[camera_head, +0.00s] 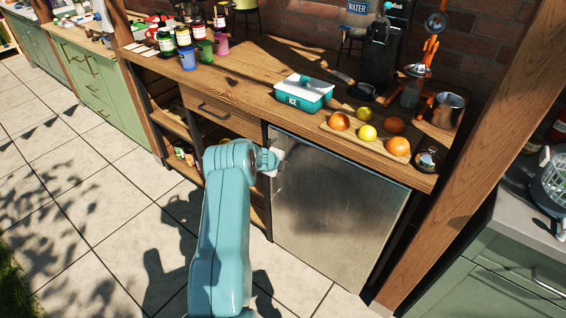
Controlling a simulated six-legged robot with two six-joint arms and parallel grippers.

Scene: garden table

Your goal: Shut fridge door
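The fridge is built in under the wooden counter, and its brushed-metal door (335,215) faces me. The door looks flush or nearly flush with the front of the counter. I cannot tell whether a small gap is left at its edge. My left gripper (280,162) is at the upper left part of the door, close to it or touching it. The wrist and the view angle hide whether its fingers are open or shut. My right gripper is not in view.
The wooden counter (255,75) above holds a teal ice box (304,97), a board with fruit, a metal cup (447,110) and bottles. A wooden post (470,180) stands right of the fridge, with a green cabinet beyond. Paved floor (100,220) lies clear at the left.

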